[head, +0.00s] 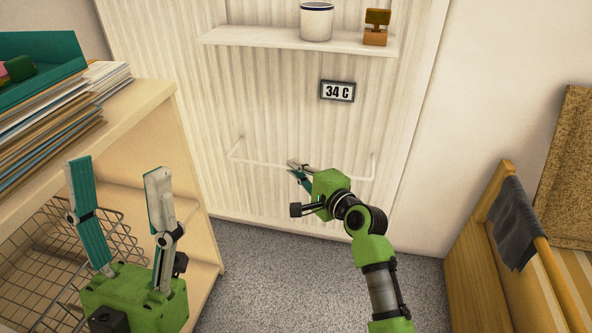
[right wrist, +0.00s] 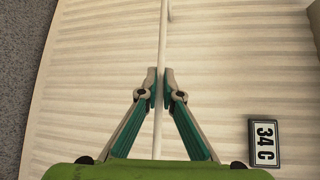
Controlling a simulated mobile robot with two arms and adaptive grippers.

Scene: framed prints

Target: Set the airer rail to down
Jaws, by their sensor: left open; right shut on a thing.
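The airer rail (head: 262,162) is a thin white bar with side arms, low on the ribbed white panel. It stands out from the panel at about the height of my right gripper (head: 296,168). My right gripper is shut on the rail near its middle. In the right wrist view the rail (right wrist: 162,40) runs between the two fingertips (right wrist: 160,84), which close on it from both sides. My left gripper (head: 118,170) is open and empty, in front of the shelf unit at the left.
A shelf (head: 270,39) above the rail holds a white mug (head: 316,21) and a small orange-brown object (head: 376,27). A "34 C" sign (head: 338,91) hangs below it. A wire basket (head: 50,250) is at left, a wooden frame with grey cloth (head: 515,222) at right.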

